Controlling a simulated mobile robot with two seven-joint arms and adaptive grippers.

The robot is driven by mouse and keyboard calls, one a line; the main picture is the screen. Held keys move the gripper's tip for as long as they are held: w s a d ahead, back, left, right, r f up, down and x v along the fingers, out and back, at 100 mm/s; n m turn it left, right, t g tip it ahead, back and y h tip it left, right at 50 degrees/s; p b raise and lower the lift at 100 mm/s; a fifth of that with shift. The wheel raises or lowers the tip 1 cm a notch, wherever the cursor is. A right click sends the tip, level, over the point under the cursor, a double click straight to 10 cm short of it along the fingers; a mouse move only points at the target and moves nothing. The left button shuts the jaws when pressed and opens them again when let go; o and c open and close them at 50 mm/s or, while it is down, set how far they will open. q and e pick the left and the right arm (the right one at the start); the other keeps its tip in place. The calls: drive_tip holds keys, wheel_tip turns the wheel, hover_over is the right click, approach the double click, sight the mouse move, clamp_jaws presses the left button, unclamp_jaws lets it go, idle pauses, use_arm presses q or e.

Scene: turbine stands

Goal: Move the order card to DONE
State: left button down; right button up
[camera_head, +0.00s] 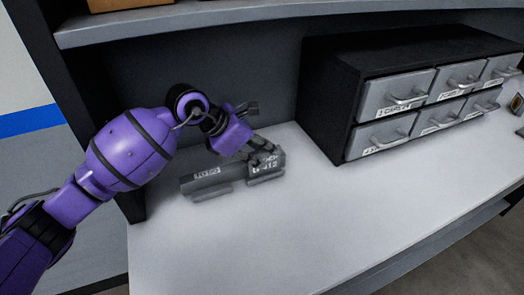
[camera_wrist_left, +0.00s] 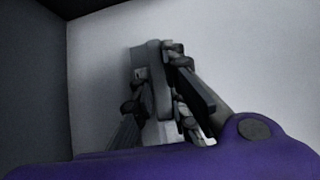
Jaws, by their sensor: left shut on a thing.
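A low grey stand (camera_head: 203,184) with white-lettered labels lies on the white worktop, left of the drawers. In the left wrist view the left gripper (camera_wrist_left: 160,85) has a finger on each side of the slab. The fingers hide part of it, and I cannot tell whether it touches the stand. My right gripper is out of view.
A dark cabinet (camera_head: 327,95) with several grey labelled drawers stands at the back right. A shelf (camera_head: 200,17) runs above the worktop, and a dark upright (camera_head: 105,120) stands at the left. The worktop (camera_head: 290,230) is clear in front.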

use_arm(q)
drive_tip(key=shift+s+a+f, duration=0.1)
drive_tip(key=shift+s+f, duration=0.05)
drive_tip(key=shift+f, duration=0.45)
drive_tip(key=shift+s+a+f, duration=0.1)
drive_tip(key=shift+s+f, duration=0.05)
drive_tip(key=shift+f, duration=0.45)
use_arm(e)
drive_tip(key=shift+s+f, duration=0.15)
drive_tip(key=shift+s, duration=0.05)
use_arm(q)
drive_tip(key=c, duration=2)
unclamp_jaws()
drive_tip(key=o, duration=0.3)
drive_tip(key=shift+w+d+r, duration=0.1)
drive_tip(key=shift+w, duration=0.2)
drive_tip(key=shift+o, duration=0.2)
drive_tip(key=shift+s+r, duration=0.1)
drive_tip(key=shift+r, duration=0.75)
drive_tip(key=shift+r+p, duration=1.45)
drive_tip(key=shift+r, duration=1.65)
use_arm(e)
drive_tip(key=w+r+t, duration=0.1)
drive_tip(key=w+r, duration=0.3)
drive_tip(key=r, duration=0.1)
use_arm(q)
drive_tip(key=shift+f, duration=0.1)
